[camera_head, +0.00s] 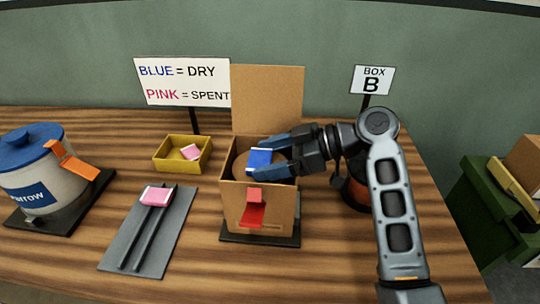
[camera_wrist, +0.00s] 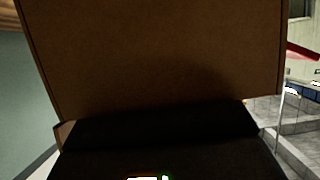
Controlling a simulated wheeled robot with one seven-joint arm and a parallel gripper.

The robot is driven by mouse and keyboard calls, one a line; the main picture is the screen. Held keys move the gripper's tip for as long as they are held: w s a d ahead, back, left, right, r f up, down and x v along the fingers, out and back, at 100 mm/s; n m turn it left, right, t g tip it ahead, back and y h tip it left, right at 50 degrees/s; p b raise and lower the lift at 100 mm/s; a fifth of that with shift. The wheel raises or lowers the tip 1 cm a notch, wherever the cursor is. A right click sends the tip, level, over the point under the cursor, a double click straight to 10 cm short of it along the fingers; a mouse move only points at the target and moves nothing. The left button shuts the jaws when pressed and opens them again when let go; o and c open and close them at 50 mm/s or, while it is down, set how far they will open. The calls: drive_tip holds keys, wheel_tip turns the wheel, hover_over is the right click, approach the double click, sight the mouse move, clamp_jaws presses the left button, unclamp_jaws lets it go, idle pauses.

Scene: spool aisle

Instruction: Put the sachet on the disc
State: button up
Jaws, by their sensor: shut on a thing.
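My gripper (camera_head: 268,158) is shut on a blue sachet (camera_head: 259,160) with a white edge, at the mouth of an open cardboard box (camera_head: 281,206). A round brown disc (camera_head: 241,168) shows inside the box, partly hidden by the sachet and my fingers. The sachet is over or against the disc; I cannot tell if they touch. In the wrist view the cardboard lid (camera_wrist: 150,55) fills most of the picture, with dark shapes below it. The sachet is not clearly visible there.
The box lid (camera_head: 268,98) stands up behind; a red latch (camera_head: 252,209) hangs in front. A pink sachet (camera_head: 156,196) lies on a grey railed plate (camera_head: 128,232), another (camera_head: 190,152) in a yellow tray (camera_head: 168,165). A blue-lidded pot (camera_head: 38,175) stands left. Signs (camera_head: 185,83) (camera_head: 372,80) stand behind.

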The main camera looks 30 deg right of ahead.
drive_tip(key=shift+f, duration=0.2)
drive_tip(key=o, duration=1.1)
drive_tip(key=shift+f, duration=0.1)
drive_tip(key=shift+c, duration=0.2)
drive_tip(key=shift+r, duration=0.25)
drive_tip(key=b+v, duration=0.1)
drive_tip(key=v, duration=1.1)
